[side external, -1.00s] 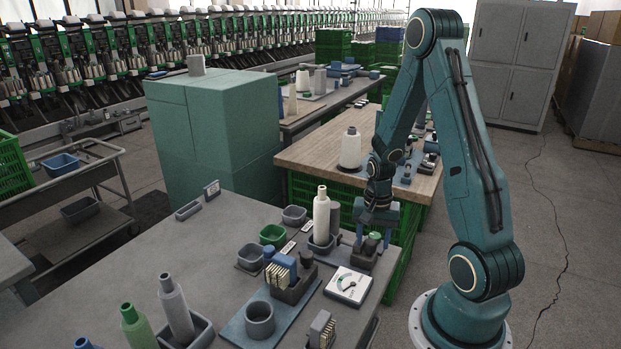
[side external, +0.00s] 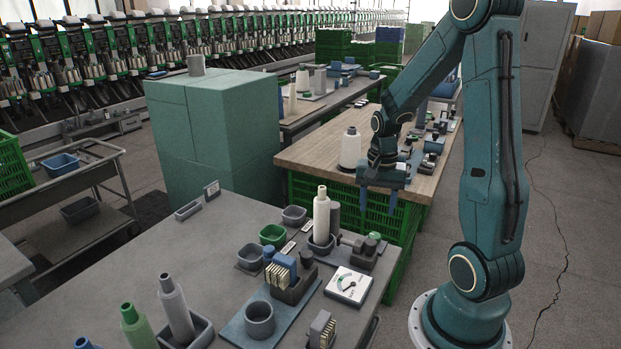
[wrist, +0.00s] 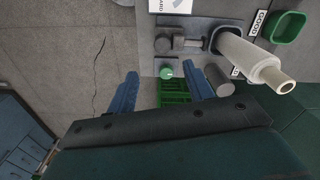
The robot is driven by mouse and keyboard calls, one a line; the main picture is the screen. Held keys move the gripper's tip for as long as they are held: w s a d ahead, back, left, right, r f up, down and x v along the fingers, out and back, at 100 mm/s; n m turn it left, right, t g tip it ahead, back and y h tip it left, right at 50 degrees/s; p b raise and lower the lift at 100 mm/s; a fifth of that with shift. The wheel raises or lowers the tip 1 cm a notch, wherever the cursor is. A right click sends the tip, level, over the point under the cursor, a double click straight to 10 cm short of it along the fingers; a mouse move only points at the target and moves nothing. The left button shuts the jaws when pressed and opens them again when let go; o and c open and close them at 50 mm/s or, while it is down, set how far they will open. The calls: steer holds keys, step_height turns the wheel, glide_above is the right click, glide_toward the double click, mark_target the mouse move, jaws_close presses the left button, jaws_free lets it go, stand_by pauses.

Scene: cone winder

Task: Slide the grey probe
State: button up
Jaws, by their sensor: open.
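The grey probe (side external: 351,242) looks like a short horizontal piece on a dark block (side external: 364,258) at the right edge of the near table. In the wrist view the probe (wrist: 181,43) points towards the holder (wrist: 213,40) of a white tube (wrist: 250,62); whether it touches is unclear. A round green button (wrist: 166,73) sits on the same block. My gripper (side external: 379,201) is open and empty, raised beyond the block, past the table edge. Its blue fingers also show in the wrist view (wrist: 166,85), apart, with the button between them in the picture.
A dial gauge (side external: 348,286) lies in front of the block. Green (side external: 272,235) and grey bins stand left. Green crates (side external: 345,215) and a wooden table (side external: 430,185) are behind.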

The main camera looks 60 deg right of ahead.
steer(key=shift+r, duration=1.55)
steer(key=a+r+n+t+h, duration=0.1)
steer(key=a+r+n+t, duration=0.1)
steer(key=a+r+n, duration=0.65)
steer(key=s+a+r+n+t, duration=0.1)
steer(key=s+a+r+n, duration=0.1)
steer(key=a, duration=0.4)
steer(key=s+a+r+n+t+y, duration=0.1)
steer(key=s+a+r+n+t, duration=0.1)
steer(key=a, duration=0.5)
steer(key=shift+s+r+n+t, duration=0.3)
steer(key=shift+s+r+n, duration=0.45)
steer(key=shift+n, duration=0.5)
steer(key=shift+f, duration=0.15)
